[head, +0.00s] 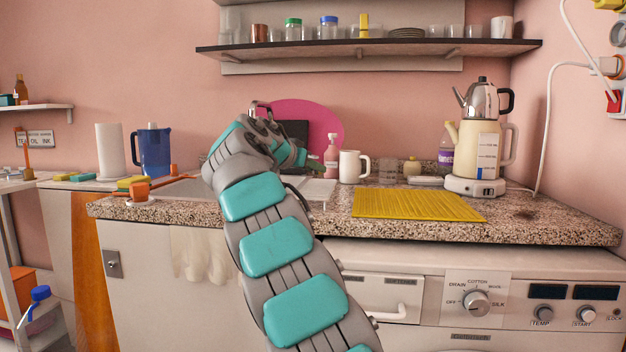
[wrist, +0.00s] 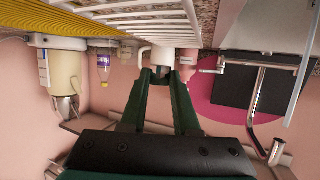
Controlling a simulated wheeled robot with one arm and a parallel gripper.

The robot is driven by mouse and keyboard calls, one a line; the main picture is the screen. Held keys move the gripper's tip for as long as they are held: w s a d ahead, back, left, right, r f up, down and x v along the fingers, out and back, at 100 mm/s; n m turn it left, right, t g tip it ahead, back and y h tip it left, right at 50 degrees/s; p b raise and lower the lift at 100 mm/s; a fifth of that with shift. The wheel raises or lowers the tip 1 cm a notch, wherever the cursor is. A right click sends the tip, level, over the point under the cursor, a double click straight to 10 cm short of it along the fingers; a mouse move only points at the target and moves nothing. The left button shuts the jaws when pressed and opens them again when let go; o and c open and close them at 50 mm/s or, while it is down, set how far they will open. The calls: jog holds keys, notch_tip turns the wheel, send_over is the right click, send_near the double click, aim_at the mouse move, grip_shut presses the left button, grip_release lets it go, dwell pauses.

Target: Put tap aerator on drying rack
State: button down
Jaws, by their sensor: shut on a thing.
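My gripper (wrist: 163,76) is above the counter beside the sink, with its dark green fingers a small distance apart, shut on a small greyish thing that I take to be the tap aerator (wrist: 162,72). Its shape is hard to make out. In the head view my gripper (head: 318,166) points right, in front of the pink bottle, and the aerator cannot be made out. The white drying rack (head: 318,188) lies on the counter below my gripper, partly hidden by my arm. Its white wires cross the top of the upside-down wrist view (wrist: 150,16), apart from the fingertips.
A white mug (head: 350,166) and pink bottle (head: 332,153) stand behind the rack. A yellow ribbed mat (head: 418,205) lies to the right, before a cream kettle (head: 478,150). The chrome tap (wrist: 257,90) and a dark panel (wrist: 246,86) are close by. A shelf (head: 370,47) hangs above.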

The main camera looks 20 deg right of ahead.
aim_at(313, 189)
jog(key=shift+f, duration=1.55)
jog(key=shift+f, duration=0.1)
jog(key=shift+f+b, duration=0.1)
jog(key=shift+b, duration=0.25)
jog(key=c, duration=0.7)
grip_release()
jog(key=shift+o, duration=0.2)
jog(key=shift+r, duration=0.25)
jog(key=v, duration=1.2)
jog(key=shift+s+b, duration=0.1)
jog(key=shift+b, duration=0.25)
